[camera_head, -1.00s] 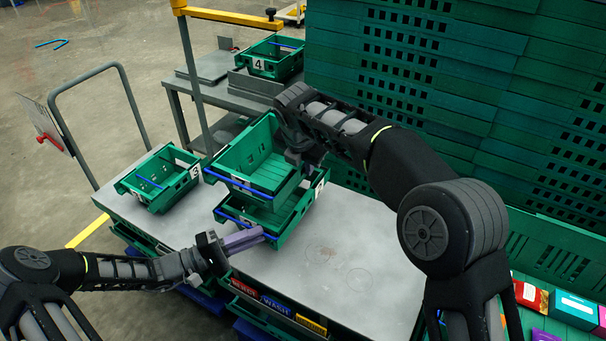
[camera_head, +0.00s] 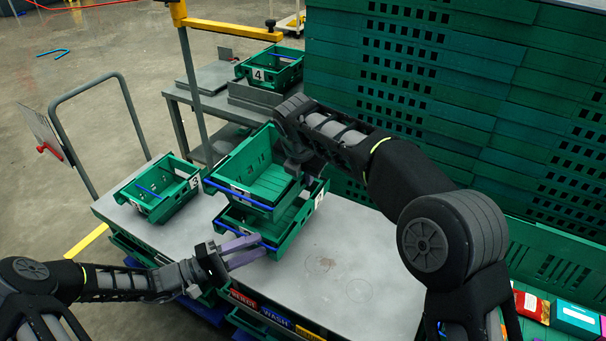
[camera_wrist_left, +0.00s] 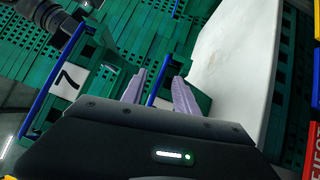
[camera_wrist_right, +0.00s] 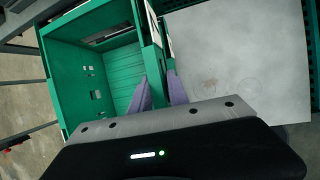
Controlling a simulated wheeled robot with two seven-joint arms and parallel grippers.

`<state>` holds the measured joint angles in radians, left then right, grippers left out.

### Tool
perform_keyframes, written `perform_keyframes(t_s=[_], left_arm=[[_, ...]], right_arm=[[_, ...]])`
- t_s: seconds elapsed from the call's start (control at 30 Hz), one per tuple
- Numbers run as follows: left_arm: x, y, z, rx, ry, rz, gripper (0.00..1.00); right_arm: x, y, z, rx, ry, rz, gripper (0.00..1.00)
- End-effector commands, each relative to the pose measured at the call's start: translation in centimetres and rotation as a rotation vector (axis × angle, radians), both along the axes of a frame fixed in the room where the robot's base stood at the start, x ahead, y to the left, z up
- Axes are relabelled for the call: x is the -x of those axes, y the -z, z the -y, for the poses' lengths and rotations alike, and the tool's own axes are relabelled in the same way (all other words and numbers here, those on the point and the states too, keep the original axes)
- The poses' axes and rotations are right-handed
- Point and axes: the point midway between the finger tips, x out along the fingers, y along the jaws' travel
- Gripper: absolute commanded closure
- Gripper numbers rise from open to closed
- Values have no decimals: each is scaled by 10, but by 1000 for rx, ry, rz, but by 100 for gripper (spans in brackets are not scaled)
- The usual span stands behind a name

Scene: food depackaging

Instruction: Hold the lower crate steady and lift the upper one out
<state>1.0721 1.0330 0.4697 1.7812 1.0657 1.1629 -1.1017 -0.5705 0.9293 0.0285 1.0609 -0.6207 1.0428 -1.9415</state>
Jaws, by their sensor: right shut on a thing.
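The upper green crate (camera_head: 237,171) with a blue front bar sits tilted and offset above the lower green crate (camera_head: 289,239) on the grey table. I cannot tell if they touch. My right gripper (camera_head: 297,170) is shut on the upper crate's right wall; that wall (camera_wrist_right: 148,50) runs between its fingers in the right wrist view. My left gripper (camera_head: 243,251) is open at the lower crate's front left corner. In the left wrist view its purple fingers (camera_wrist_left: 158,92) stand apart with a crate edge between or behind them. I cannot tell if they touch it.
A crate labelled 3 (camera_head: 146,207) stands on the table (camera_head: 350,250) to the left. A crate labelled 4 (camera_head: 285,76) is on a rear bench. A wall of stacked green crates (camera_head: 480,120) rises at the back right. The table's front right is clear.

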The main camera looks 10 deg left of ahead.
Motion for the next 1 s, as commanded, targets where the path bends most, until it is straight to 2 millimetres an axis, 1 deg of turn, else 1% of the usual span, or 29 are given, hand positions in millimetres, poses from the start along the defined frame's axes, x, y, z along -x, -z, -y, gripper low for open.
perform_keyframes(t_s=[0.2, 0.37, 0.47, 0.8, 0.9, 1.0], left_arm=[[1, 0, -2, -1, -1, 1, 64], [7, 2, -14, -1, -2, 0, 64], [15, 4, -28, -2, -4, 0, 64], [49, 13, -84, -2, -3, -1, 64], [56, 14, -95, -1, -2, -1, 64], [60, 14, -101, 0, 0, 0, 64]], right_arm=[[-1, -2, 0, -2, 0, 3, 100], [0, -2, 0, -2, 0, 3, 100], [0, -2, 0, -2, 0, 3, 100], [-1, -2, 0, -2, 0, 3, 100], [-1, -2, 0, -2, 0, 3, 100], [-1, -2, 0, -2, 0, 3, 100]])
